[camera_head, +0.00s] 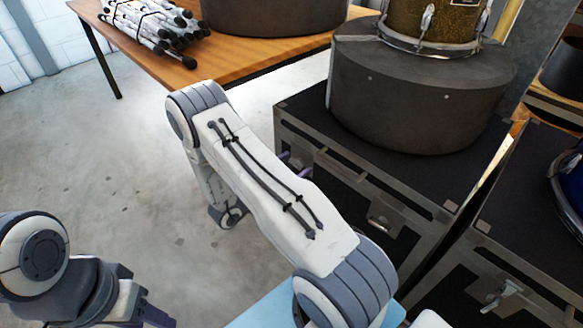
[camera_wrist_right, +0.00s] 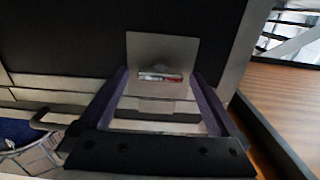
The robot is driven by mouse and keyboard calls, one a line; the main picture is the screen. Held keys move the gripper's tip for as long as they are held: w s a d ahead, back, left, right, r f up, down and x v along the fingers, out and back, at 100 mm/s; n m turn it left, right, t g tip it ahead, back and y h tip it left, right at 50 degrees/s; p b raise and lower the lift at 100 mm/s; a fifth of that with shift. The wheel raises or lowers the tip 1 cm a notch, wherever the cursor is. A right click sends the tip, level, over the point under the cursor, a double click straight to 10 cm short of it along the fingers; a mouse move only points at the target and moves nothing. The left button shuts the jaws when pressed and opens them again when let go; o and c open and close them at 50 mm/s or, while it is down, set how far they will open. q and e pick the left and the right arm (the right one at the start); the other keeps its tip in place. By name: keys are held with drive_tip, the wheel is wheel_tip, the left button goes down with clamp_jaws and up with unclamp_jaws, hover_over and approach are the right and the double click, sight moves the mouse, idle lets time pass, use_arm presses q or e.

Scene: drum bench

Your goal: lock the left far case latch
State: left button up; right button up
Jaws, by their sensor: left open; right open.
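The left case (camera_head: 345,190) is black with metal edges and carries a large dark drum case on its lid. Its far latch is hidden behind my right arm in the head view. In the right wrist view a pale metal latch plate (camera_wrist_right: 162,52) with a small red-and-white lever (camera_wrist_right: 160,77) lies between my fingers. My right gripper (camera_wrist_right: 165,95) is open, one purple finger on each side of the latch; contact cannot be told. Its fingertips (camera_head: 294,165) show past my arm at the case front. My left gripper (camera_head: 148,308) is open, low at left, away from the case.
A nearer latch (camera_head: 380,222) and a handle (camera_head: 342,164) are on the same case face. Another black case (camera_head: 535,205) with a latch (camera_head: 502,296) stands at right. A wooden table (camera_head: 225,62) with stands is behind. Grey floor at left is clear.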

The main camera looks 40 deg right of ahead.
drive_tip(key=c, duration=1.4)
drive_tip(key=shift+o, duration=0.2)
drive_tip(key=shift+r+n+p, duration=0.2)
drive_tip(key=shift+n+p, duration=1.3)
drive_tip(key=shift+p, duration=0.1)
drive_tip(key=n+p, duration=0.3)
drive_tip(key=n, duration=0.1)
drive_tip(key=shift+w+f, duration=0.1)
drive_tip(key=n+p, duration=0.2)
drive_tip(key=n, duration=0.3)
drive_tip(key=shift+f, duration=0.15)
drive_tip(key=n, duration=0.2)
drive_tip(key=n+p, duration=0.1)
drive_tip(key=n, duration=0.2)
drive_tip(key=shift+w+f, duration=0.1)
drive_tip(key=shift+f, duration=0.1)
drive_tip(key=shift+n, duration=0.4)
